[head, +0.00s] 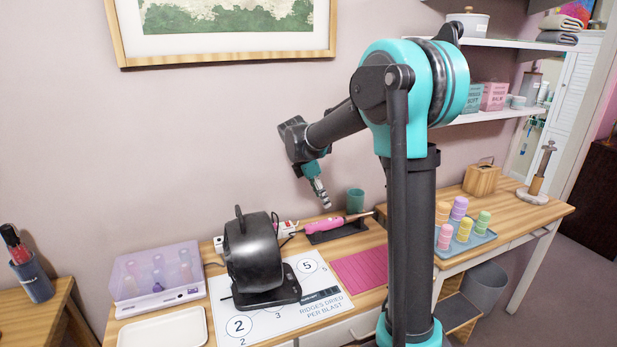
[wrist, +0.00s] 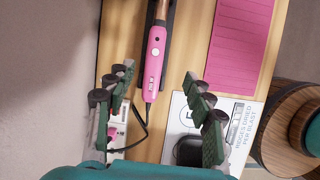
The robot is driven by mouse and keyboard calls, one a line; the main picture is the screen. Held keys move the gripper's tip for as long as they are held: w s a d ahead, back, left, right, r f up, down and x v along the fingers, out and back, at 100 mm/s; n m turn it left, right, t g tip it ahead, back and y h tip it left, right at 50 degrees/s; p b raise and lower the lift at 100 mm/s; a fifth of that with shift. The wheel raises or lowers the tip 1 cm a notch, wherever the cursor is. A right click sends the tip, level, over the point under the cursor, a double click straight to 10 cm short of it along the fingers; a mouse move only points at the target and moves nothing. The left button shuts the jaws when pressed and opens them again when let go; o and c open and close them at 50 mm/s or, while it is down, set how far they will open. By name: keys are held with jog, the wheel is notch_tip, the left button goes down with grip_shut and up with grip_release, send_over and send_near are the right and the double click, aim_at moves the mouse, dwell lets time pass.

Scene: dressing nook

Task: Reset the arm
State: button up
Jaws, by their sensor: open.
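My arm rises at centre right in the head view and bends to the left. My gripper (head: 319,192) hangs at its end, tilted downward above the back of the table, near the wall. It is empty, and no object touches its fingers. In the wrist view my gripper (wrist: 158,75) shows its two green and black fingers spread wide apart. Between and beyond them lies a pink styling iron (wrist: 155,60), below the gripper on the table. The iron also shows in the head view (head: 325,226), by a dark rest.
A black rounded device (head: 252,258) stands on a numbered white mat (head: 328,284). A pink ridged mat (head: 360,269), a teal cup (head: 355,200), a clear lilac box (head: 158,276) and a white tray (head: 163,330) are nearby. Coloured bottles stand on a tray (head: 470,246) at right.

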jog(key=s+d+f+m+t+y, duration=0.1)
jog(key=s+d+f+m, duration=0.1)
jog(key=s+f+m, duration=0.2)
jog(key=s+d+f+m+t+y, duration=0.1)
jog(key=s+d+f+m, duration=0.2)
jog(key=s+m, duration=0.7)
jog(key=s+d+f+m+y, duration=0.2)
jog(key=s+f+m, duration=0.4)
jog(key=s, duration=0.8)
jog(key=shift+s+d+f+m+t, duration=0.1)
jog(key=shift+s+d+m+t, duration=0.05)
jog(key=shift+d+m+t, duration=0.3)
